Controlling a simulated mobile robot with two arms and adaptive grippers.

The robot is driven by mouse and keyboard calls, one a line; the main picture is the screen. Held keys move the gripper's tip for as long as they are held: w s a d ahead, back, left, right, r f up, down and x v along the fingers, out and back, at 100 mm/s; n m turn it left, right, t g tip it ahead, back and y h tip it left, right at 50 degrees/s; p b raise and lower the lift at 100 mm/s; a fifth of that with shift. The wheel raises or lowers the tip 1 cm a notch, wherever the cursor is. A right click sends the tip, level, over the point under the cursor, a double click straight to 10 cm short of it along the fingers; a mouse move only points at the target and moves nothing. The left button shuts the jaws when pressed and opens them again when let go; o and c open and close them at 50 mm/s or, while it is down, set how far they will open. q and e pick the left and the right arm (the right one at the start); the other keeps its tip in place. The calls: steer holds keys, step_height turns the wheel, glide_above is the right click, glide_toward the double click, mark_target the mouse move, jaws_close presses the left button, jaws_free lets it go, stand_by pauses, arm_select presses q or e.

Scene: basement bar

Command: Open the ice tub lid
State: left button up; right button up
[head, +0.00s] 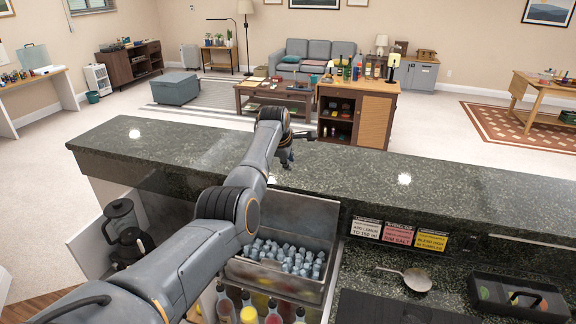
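The steel ice tub (312,290) is set in the lower counter behind the raised bar, and ice cubes show inside it. A flat steel panel (316,214) stands upright along its back edge. I cannot tell for sure whether this is the raised lid. My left arm crosses in front of the tub's left side and hides part of it. My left gripper (287,157) is beyond the tub, over the dark granite bar top, apart from the panel. My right gripper is out of view.
The granite bar top (470,192) runs across behind the tub. Bottles (249,309) stand in front of the tub. A strainer (416,279) and a black caddy (520,297) lie on the right. A blender (122,222) is at left. Three signs (398,234) hang behind the counter.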

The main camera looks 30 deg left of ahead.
arm_select(q)
step_height(320, 180, up, 2)
steer(key=shift+r, duration=0.1)
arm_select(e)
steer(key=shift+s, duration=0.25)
arm_select(q)
steer(key=shift+s+r, duration=0.1)
steer(key=shift+r, duration=0.05)
steer(key=v, duration=1.2)
stand_by(0.5)
